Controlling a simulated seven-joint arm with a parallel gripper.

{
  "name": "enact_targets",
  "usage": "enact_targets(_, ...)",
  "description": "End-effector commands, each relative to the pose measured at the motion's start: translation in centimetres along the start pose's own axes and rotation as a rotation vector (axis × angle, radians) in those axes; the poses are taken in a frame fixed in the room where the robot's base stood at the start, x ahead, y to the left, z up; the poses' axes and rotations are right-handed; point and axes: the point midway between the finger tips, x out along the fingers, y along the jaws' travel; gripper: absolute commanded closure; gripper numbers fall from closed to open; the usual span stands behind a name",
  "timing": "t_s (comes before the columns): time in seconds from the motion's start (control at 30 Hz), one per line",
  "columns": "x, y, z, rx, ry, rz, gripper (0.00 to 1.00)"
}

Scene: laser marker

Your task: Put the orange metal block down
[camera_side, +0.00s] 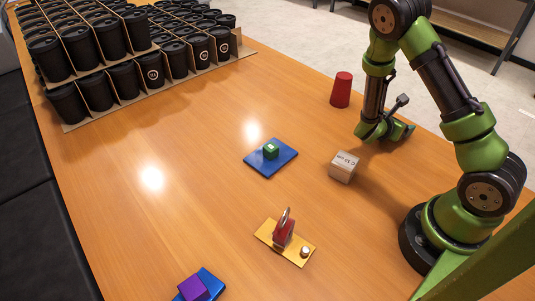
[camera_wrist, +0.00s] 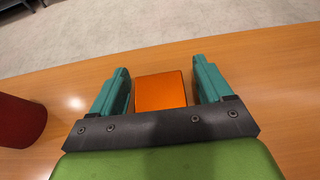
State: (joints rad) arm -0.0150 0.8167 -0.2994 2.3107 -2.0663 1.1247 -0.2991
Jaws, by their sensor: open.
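The orange metal block (camera_wrist: 161,91) shows in the wrist view as a bright orange square face. It lies between the two teal fingers of my gripper (camera_wrist: 160,68), with a narrow strip of wood showing on each side of it. The fingers are open and look clear of the block. Its lower part is hidden, so its contact with the table cannot be seen directly. In the side view my gripper (camera_side: 384,132) is low over the wooden table (camera_side: 190,215), and the orange block is not visible there.
A red cup (camera_side: 341,90) stands near my gripper, also at left in the wrist view (camera_wrist: 20,121). Black cups (camera_side: 107,37) fill the back left.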

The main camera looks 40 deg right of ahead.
Motion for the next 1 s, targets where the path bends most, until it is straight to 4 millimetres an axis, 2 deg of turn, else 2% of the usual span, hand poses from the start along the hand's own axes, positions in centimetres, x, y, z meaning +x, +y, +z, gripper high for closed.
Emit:
enact_targets(0.4,-8.6,0.2,-0.1,-0.001,0.003,0.009,0.21)
enact_targets(0.53,-10.5,0.2,-0.1,0.001,0.002,0.007,0.21)
enact_targets(0.7,-11.8,-0.1,0.1,0.024,0.013,-0.005,0.21)
enact_targets(0.77,-12.2,-0.4,0.4,0.078,0.039,-0.029,0.21)
enact_targets(0.87,-13.4,-1.5,1.3,0.26,0.129,-0.107,0.21)
enact_targets(1.0,-16.6,-3.2,2.3,0.643,0.339,-0.269,0.21)
